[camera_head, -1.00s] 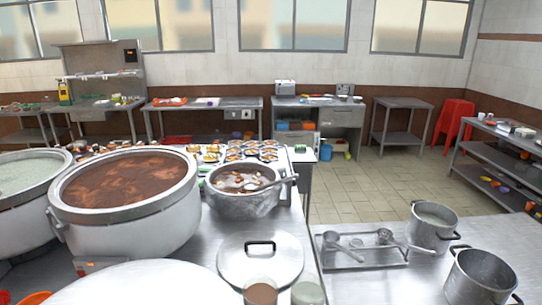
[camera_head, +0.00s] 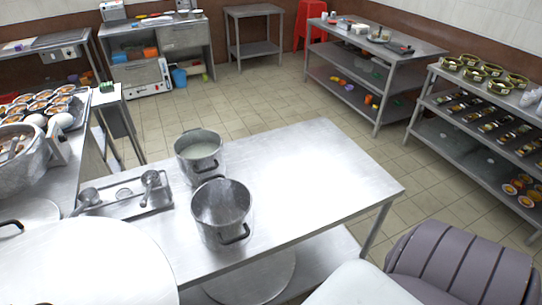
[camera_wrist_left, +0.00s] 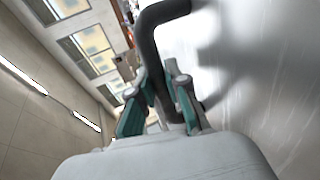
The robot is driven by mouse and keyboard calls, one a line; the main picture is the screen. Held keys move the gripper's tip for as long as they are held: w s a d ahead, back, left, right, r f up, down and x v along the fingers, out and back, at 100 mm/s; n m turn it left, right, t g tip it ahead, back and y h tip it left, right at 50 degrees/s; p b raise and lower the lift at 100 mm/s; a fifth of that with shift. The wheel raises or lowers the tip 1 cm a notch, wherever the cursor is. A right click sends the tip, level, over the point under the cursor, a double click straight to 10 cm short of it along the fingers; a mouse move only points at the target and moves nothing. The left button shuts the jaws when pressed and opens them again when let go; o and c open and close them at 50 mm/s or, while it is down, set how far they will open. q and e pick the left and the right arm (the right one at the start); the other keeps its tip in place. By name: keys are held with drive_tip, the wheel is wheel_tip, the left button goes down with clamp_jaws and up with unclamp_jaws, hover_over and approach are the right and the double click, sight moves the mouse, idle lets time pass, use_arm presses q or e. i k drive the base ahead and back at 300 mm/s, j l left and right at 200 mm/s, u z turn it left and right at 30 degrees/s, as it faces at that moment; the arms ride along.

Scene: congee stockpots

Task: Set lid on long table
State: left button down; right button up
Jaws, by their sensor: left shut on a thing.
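A large round pale lid (camera_head: 80,265) fills the lower left of the head view, over the left end of the steel long table (camera_head: 325,175). In the left wrist view, my left gripper (camera_wrist_left: 160,88) is shut on the lid's dark curved handle (camera_wrist_left: 148,45). The lid's shiny surface (camera_wrist_left: 260,90) fills the right side there. My left gripper does not show in the head view, and my right gripper is in neither view. I cannot tell whether the lid touches the table.
Two steel pots (camera_head: 200,155) (camera_head: 221,210) and a utensil rack (camera_head: 130,195) stand on the table's left part. Its right half is clear. A smaller lid (camera_head: 35,212) and a food pot (camera_head: 25,165) lie left. Shelves (camera_head: 480,120) stand across the floor at right.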

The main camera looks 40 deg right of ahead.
sight(307, 164)
drive_tip(key=l, duration=0.6)
drive_tip(key=k+l, duration=0.15)
drive_tip(key=l, duration=0.4)
drive_tip(key=l+u, duration=0.1)
drive_tip(key=l, duration=0.5)
drive_tip(key=k+l, duration=0.15)
drive_tip(key=l, duration=0.4)
drive_tip(key=k+l, duration=0.1)
drive_tip(key=l, duration=0.5)
drive_tip(key=i+l, duration=0.1)
drive_tip(key=l, duration=0.25)
drive_tip(key=i+l, duration=0.1)
drive_tip(key=l, duration=0.25)
drive_tip(key=i+l+u, duration=0.1)
drive_tip(key=l, duration=0.25)
